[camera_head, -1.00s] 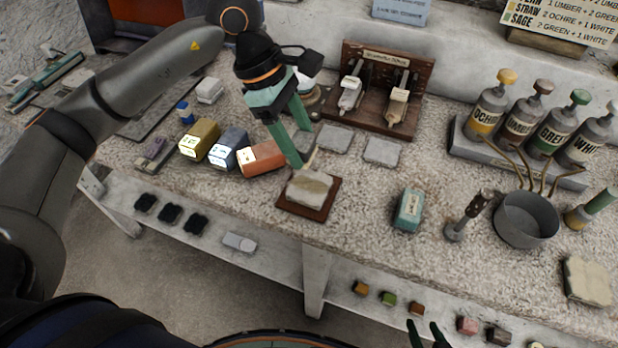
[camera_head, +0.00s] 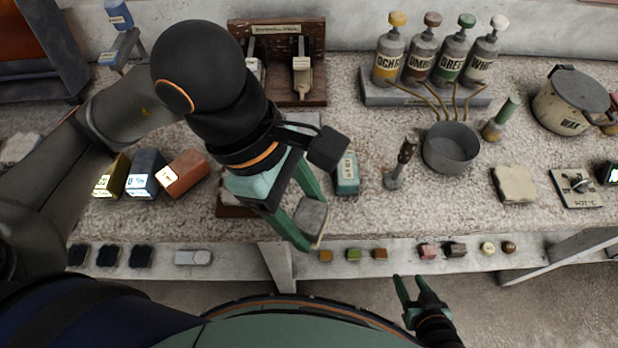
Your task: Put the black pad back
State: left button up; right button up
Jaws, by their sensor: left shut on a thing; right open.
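My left gripper (camera_head: 306,222) is shut on a small dark-grey block (camera_head: 310,218) with a pale edge. It holds the block above the front edge of the worktop. Several dark squarish pads lie at the left of the lower shelf: a first black pad (camera_head: 77,255), a second (camera_head: 107,255) and a third (camera_head: 140,256). I cannot tell whether the held block is the black pad; it looks greyer than those. My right gripper (camera_head: 411,287) is open and empty at the lower right, in front of the shelf. A brown board (camera_head: 228,207) is mostly hidden behind my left gripper.
Ochre, blue and red blocks (camera_head: 187,172) stand left of my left gripper. A teal block (camera_head: 347,174), a dark-handled tool (camera_head: 402,160) and a grey pot (camera_head: 451,148) stand to its right. The shelf (camera_head: 225,270) holds a grey case (camera_head: 193,257) and small coloured blocks (camera_head: 353,255).

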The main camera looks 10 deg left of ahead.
pick_arm(q)
jog(key=shift+s, duration=0.2)
jog(key=shift+w+f, duration=0.15)
jog(key=shift+w, duration=0.15)
jog(key=w+a+f, duration=0.3)
jog(key=w+f, duration=0.1)
jog(key=w, duration=0.3)
send_over(296, 187)
jog(key=f, duration=0.4)
jog(key=shift+s+d+f, duration=0.2)
jog(key=shift+s+f, duration=0.1)
jog(key=shift+f, duration=0.05)
jog(key=f, duration=0.2)
jog(key=f+p, duration=0.1)
jog(key=shift+w+a+f, duration=0.2)
jog(key=shift+w+f, duration=0.15)
jog(key=shift+f, duration=0.05)
jog(key=shift+f+b, duration=0.35)
jog(key=shift+b, duration=0.05)
jog(key=o, duration=1.2)
jog(key=shift+r, duration=0.15)
